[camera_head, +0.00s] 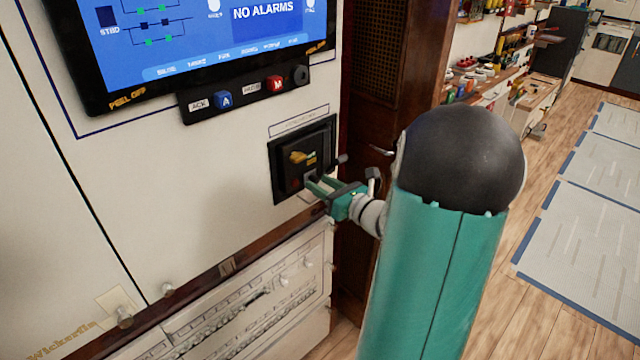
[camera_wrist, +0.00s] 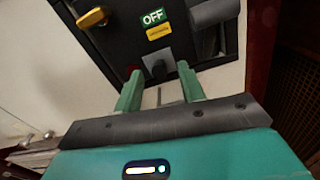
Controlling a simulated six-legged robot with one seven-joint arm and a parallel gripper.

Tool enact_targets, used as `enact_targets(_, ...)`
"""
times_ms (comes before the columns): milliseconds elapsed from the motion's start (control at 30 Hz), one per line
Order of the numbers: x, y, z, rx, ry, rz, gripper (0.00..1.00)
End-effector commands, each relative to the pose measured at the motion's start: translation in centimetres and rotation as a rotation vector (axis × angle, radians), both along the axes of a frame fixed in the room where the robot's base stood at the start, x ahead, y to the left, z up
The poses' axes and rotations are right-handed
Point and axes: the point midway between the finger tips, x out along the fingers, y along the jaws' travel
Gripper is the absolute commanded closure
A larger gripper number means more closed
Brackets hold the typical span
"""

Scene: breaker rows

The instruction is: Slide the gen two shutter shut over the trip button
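A black breaker panel (camera_head: 285,170) is set in the pale cabinet wall and also fills the top of the wrist view (camera_wrist: 120,45). It carries a yellow handle (camera_wrist: 93,17), a green OFF label (camera_wrist: 153,17) and a yellow label (camera_wrist: 159,31) under it. Below these is a small grey tab (camera_wrist: 157,64), with a bit of red, perhaps the trip button (camera_wrist: 133,70), showing to its left. Which part is the gen two shutter I cannot tell for sure. My gripper (camera_head: 316,188) is open at the panel's lower edge. In the wrist view its fingers (camera_wrist: 160,88) stand apart, the grey tab between and beyond their tips.
A grey cylindrical handle (camera_wrist: 214,11) sticks out on the panel's right. A screen (camera_head: 200,35) with a button strip (camera_head: 250,92) is above. A brown wooden door (camera_head: 365,120) stands to the right. Open floor (camera_head: 535,250) lies at right.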

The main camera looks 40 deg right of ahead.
Motion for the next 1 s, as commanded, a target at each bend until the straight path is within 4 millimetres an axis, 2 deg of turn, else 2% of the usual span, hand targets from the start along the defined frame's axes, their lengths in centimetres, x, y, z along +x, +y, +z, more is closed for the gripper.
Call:
enact_targets(167, 1.14, 0.09, -0.05, 0.001, 0.000, 0.000, 0.60)
enact_targets(400, 1.18, 0.07, -0.03, 0.001, 0.000, -0.001, 0.62)
enact_targets(600, 1.16, 0.07, -0.03, 0.001, 0.000, -0.001, 1.00)
enact_targets(1000, 1.15, 0.66, 0.00, 0.001, 0.000, 0.000, 1.00)
